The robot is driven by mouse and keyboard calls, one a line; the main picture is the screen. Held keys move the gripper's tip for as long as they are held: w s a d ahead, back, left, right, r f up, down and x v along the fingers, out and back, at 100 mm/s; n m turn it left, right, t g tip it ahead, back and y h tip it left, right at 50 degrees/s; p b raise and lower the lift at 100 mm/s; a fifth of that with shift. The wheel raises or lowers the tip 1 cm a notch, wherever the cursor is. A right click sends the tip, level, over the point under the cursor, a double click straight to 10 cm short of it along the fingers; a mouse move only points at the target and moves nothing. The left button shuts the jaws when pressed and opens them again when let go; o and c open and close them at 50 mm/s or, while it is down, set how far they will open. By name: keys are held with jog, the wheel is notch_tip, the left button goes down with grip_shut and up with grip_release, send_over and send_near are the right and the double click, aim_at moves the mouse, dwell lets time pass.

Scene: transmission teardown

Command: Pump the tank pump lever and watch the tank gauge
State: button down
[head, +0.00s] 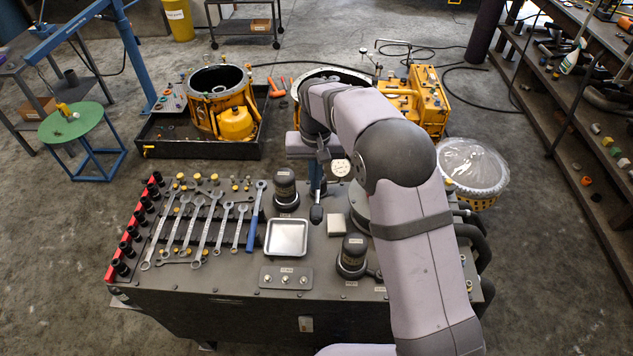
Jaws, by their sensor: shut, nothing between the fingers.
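A small round white dial gauge (340,168) stands just beyond the far edge of the bench; its needle is too small to read. Left of it a dark upright rod with a black knobbed lower end (316,213) reaches down over the bench; it looks like the pump lever, but I cannot be sure. My gripper (323,157) hangs at the end of my arm, close above this rod and left of the gauge. It appears shut and empty. I cannot tell whether it touches the rod. The tank body is mostly hidden behind my arm.
The dark bench top (225,278) carries wrenches, a red socket rail (133,225), a metal tray (288,238) and two black domed units (286,188) (351,252). Yellow housings (233,122) (430,100) stand on the floor behind. Shelving (590,140) lines the right.

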aim_at(316, 211)
jog(key=shift+s+d+f+m, duration=0.2)
jog(key=shift+s+m, duration=0.2)
jog(key=shift+s, duration=0.1)
jog(key=shift+f, duration=0.15)
jog(key=shift+f+b, duration=2.7)
jog(key=shift+f, duration=1.1)
jog(key=shift+f+b, duration=2.1)
jog(key=shift+f, duration=1.45)
notch_tip(316, 211, up, 7)
jog(key=p, duration=0.5)
jog(key=shift+r+p, duration=0.15)
jog(key=shift+p, duration=0.2)
